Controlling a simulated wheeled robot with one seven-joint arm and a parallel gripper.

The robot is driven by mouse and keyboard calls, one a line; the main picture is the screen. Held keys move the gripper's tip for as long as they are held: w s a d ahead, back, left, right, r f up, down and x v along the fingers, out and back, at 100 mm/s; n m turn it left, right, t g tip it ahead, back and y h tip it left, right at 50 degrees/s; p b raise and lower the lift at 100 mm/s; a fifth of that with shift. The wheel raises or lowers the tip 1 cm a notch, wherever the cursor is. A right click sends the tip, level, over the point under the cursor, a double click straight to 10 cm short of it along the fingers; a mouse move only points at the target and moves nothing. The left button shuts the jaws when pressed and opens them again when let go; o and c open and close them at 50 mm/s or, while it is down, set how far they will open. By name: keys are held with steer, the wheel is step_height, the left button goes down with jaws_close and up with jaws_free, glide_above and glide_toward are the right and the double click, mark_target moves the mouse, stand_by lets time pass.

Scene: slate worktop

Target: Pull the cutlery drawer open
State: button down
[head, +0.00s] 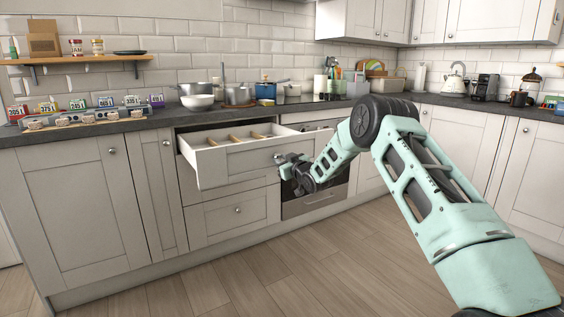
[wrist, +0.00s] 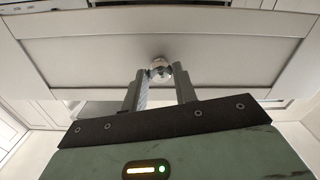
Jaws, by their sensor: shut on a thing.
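The cutlery drawer (head: 213,166) stands pulled out from the cabinet under the worktop, with wooden dividers (head: 255,135) showing inside it. Its front panel (wrist: 80,58) fills the upper part of the wrist view. My gripper (head: 281,160) is at the drawer front in the head view. In the wrist view my gripper (wrist: 160,75) has its two fingers on either side of the round metal knob (wrist: 161,66) and is shut on it. In the head view the knob is mostly hidden by the gripper.
An oven (head: 318,200) is to the right, behind my arm. The wooden floor (head: 240,280) in front is clear.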

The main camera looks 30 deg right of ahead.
steer(key=c, duration=1.1)
jaws_free()
steer(key=s+p, duration=0.1)
steer(key=s, duration=1.6)
steer(key=shift+s+d, duration=0.2)
steer(key=shift+d, duration=0.1)
